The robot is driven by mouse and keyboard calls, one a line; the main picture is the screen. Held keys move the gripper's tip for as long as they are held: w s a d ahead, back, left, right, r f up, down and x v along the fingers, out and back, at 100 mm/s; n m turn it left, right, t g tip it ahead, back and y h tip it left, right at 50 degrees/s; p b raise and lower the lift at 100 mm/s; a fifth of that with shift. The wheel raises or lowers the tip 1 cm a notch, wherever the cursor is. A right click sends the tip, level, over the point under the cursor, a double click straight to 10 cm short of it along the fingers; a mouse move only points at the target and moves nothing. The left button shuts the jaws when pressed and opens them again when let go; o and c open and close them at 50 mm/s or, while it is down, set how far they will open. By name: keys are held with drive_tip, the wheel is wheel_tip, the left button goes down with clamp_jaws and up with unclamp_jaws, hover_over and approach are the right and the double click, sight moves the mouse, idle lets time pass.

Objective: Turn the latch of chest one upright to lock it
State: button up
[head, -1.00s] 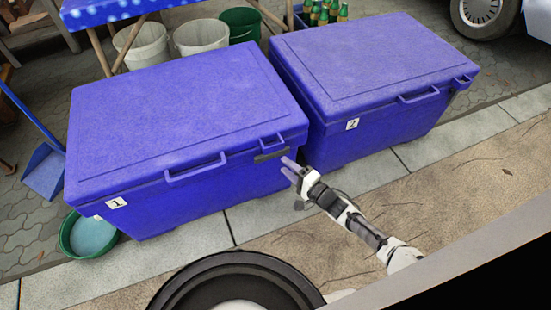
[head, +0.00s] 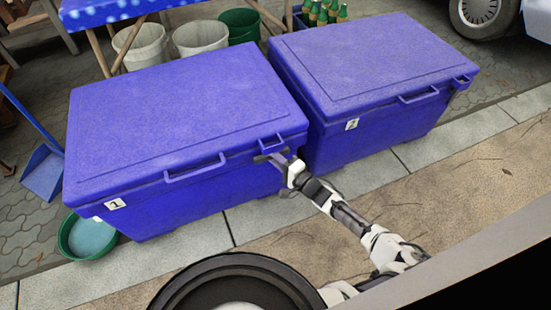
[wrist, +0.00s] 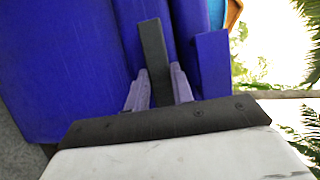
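Chest one (head: 180,205) is the blue chest on the left, with a "1" label and a closed lid. Its latch (head: 262,158) is a dark bar at the right of the front, below the lid's small lug. It lies about level along the front, not upright. My gripper (head: 283,158) is at the latch's right part and hides some of it. In the wrist view the dark latch (wrist: 155,60) runs between the two purple fingers of my gripper (wrist: 158,80). The fingertips lie against its two sides, with no clear gap there.
Chest two (head: 370,125), also blue and closed, stands close on the right. Chest one's front handle (head: 195,168) is left of the latch. A green basin (head: 88,237) and a blue dustpan (head: 43,172) are at the left. The paving before the chests is clear.

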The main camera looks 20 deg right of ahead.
drive_tip(key=shift+c, duration=0.7)
drive_tip(key=shift+r+n+p, duration=0.1)
drive_tip(key=shift+n+p, duration=0.3)
drive_tip(key=shift+a+r+n+g+h+p, duration=0.1)
drive_tip(key=shift+n+g+h+p, duration=0.35)
drive_tip(key=shift+n+h+p, duration=1.1)
drive_tip(key=shift+a+r+n+g+h+p, duration=0.1)
drive_tip(key=shift+n+g+h+p, duration=0.55)
drive_tip(key=shift+n+p, duration=1.7)
drive_tip(key=shift+a+n+g+h+p, duration=0.1)
drive_tip(key=shift+n+g+h+p, duration=0.2)
drive_tip(key=shift+n+h+p, duration=1.65)
drive_tip(key=shift+n+y+b, duration=0.55)
drive_tip(key=shift+n+y, duration=0.1)
drive_tip(key=o, duration=1)
drive_tip(key=shift+s, duration=0.1)
